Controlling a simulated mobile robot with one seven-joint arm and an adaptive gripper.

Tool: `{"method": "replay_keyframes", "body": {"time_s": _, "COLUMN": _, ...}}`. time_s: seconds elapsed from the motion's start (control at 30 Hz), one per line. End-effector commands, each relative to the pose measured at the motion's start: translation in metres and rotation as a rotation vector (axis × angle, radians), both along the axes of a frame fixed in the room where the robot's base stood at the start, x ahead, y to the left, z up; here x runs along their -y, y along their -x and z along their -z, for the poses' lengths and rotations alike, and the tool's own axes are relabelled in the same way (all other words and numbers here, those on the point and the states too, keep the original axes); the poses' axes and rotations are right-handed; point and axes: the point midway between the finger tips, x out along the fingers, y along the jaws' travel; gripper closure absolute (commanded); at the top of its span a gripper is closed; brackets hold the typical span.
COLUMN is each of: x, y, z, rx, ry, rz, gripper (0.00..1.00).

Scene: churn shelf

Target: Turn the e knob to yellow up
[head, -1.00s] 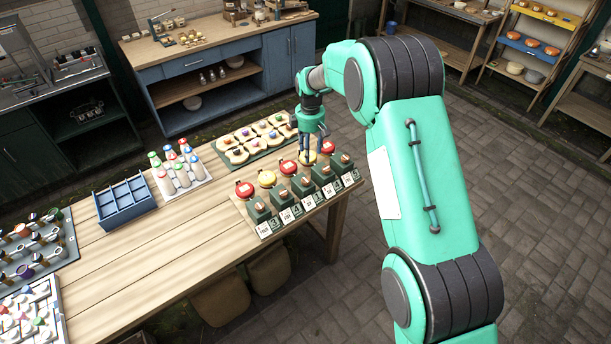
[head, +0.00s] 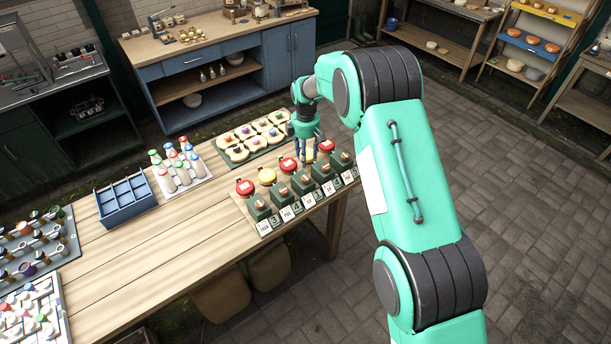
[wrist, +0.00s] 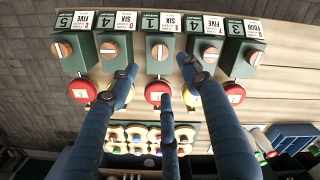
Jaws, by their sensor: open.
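A row of dark green blocks, each with a round copper knob and white line, stands at the table's right end. The middle block's knob (wrist: 159,52) has its line roughly upright in the wrist view; its card reads SIX and 1, with a small letter that may be E. The middle red disc (wrist: 158,93) sits beside this block; it also shows in the head view (head: 288,165). My gripper (head: 311,152) is open and empty, above the row. In the wrist view its blue fingers (wrist: 160,76) spread around the middle block's position; contact cannot be told.
Neighbouring blocks with a knob (wrist: 109,50) and a knob (wrist: 211,55) stand close on both sides. A tray of cream pieces (head: 235,154), a rack of bottles (head: 180,168) and a blue crate (head: 126,216) are on the table. The front middle of the table is clear.

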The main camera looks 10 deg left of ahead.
Motion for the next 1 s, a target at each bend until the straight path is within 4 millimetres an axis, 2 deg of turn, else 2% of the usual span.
{"method": "replay_keyframes", "body": {"time_s": 0.6, "x": 0.000, "y": 0.001, "z": 0.092, "rx": -0.001, "ry": 0.000, "rz": 0.000, "gripper": 0.52}}
{"method": "replay_keyframes", "body": {"time_s": 0.8, "x": 0.000, "y": 0.000, "z": 0.111, "rx": 0.000, "ry": 0.000, "rz": 0.000, "gripper": 0.52}}
{"method": "replay_keyframes", "body": {"time_s": 1.0, "x": 0.000, "y": 0.000, "z": 0.119, "rx": 0.000, "ry": 0.000, "rz": 0.000, "gripper": 0.52}}
